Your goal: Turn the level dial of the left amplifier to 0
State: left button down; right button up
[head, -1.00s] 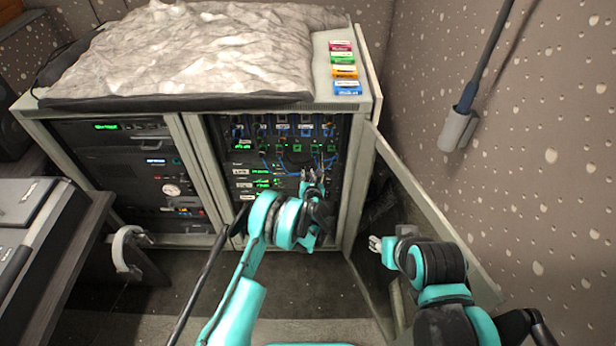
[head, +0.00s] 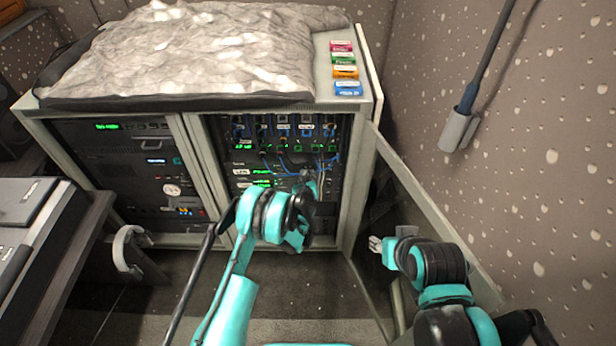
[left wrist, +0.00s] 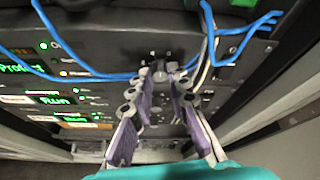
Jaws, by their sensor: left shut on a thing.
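In the left wrist view a small dark dial (left wrist: 158,74) stands on the black front panel of a rack unit, with pale marks above it. My left gripper (left wrist: 165,80) has its purple-padded fingers closed in on this dial, and the fingertips hide its sides. I cannot read its setting. In the head view my left gripper (head: 310,188) reaches into the lower part of the right rack bay, and my wrist hides the dial there. I cannot tell which amplifier this is. My right gripper (head: 377,244) hangs by the open cabinet door, too small to judge.
Blue cables (left wrist: 90,74) and a white cable (left wrist: 208,45) run close to the left gripper. The cabinet door (head: 437,220) stands open at the right. A crumpled grey cover (head: 190,50) lies on the cabinet. The left bay (head: 130,165) holds more rack units.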

pick_arm(q)
jog(key=shift+a+n+h, duration=0.1)
jog(key=shift+n+h, duration=0.3)
jog(key=shift+n, duration=0.3)
jog(key=c, duration=1.4)
grip_release()
jog(key=shift+c, duration=0.2)
notch_tip(320, 180, up, 10)
jog(key=shift+s+f, duration=0.1)
jog(key=shift+f, duration=0.05)
